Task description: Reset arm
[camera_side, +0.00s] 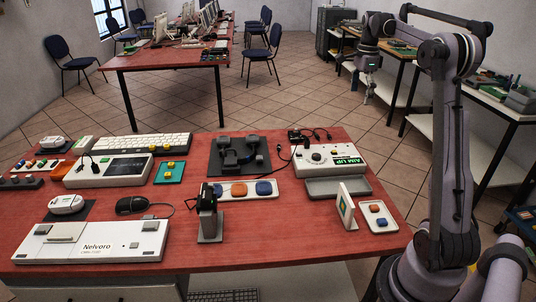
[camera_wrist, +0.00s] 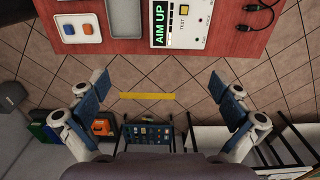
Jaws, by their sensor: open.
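My gripper (camera_side: 369,88) hangs high in the side view, above the floor beyond the far right edge of the red table (camera_side: 215,255). In the wrist view my gripper (camera_wrist: 162,86) has its two blue-padded fingers spread wide apart, with nothing between them. My arm rises at the right of the side view, arches over and reaches toward the back. A black cable (camera_side: 284,163) lies loosely on the table. It runs near a white box with an "AIM UP" display (camera_side: 348,161). Dark plugs (camera_side: 311,134) lie behind that box.
The table holds a keyboard (camera_side: 143,144), a "Nelvoro" console (camera_side: 95,242), a black mouse (camera_side: 132,205), an upright dark device on a stand (camera_side: 209,215) and a tray with orange and blue buttons (camera_side: 379,217). Side benches (camera_side: 484,101) stand at the right. Tiled floor lies open behind the table.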

